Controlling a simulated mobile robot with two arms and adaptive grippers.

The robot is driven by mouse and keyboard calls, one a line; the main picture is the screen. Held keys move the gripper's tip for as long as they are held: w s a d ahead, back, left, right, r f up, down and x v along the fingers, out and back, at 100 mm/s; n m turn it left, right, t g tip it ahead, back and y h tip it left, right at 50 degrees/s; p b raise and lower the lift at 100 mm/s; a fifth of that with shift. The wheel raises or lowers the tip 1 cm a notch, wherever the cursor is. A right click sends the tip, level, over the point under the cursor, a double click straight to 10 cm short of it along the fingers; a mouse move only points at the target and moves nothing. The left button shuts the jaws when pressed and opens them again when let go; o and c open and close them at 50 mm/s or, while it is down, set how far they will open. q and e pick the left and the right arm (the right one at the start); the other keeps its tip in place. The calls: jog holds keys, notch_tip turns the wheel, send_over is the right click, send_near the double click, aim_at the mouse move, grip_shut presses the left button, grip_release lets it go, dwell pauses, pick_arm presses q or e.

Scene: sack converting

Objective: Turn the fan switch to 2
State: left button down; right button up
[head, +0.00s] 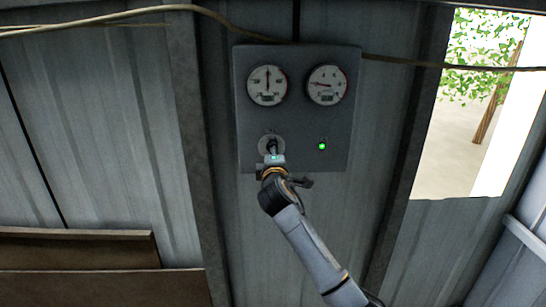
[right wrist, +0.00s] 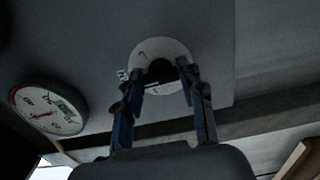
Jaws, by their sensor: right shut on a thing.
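The fan switch is a dark knob (right wrist: 160,72) on a round pale dial plate (right wrist: 150,47), low on the left of a grey control panel (head: 300,115). My right gripper (head: 272,149) reaches up to it from below and covers most of the knob in the head view. In the right wrist view the two blue fingers of my right gripper (right wrist: 160,78) are shut on the knob, one on each side. The marks on the dial plate are too small to read, so I cannot tell the switch's setting. My left gripper is not in view.
Two round gauges, the left gauge (head: 267,86) and the right gauge (head: 327,85), sit above the switch. A green lamp (head: 322,146) glows to its right. A cable (head: 400,61) runs along the metal wall. Boards (head: 75,248) stand at the lower left.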

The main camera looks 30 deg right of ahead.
jog(key=m+b, duration=0.1)
jog(key=m, duration=0.2)
jog(key=shift+f, duration=0.15)
jog(key=shift+m, duration=0.5)
jog(key=o, duration=1.2)
jog(key=v, duration=1.2)
jog(key=shift+s, duration=0.1)
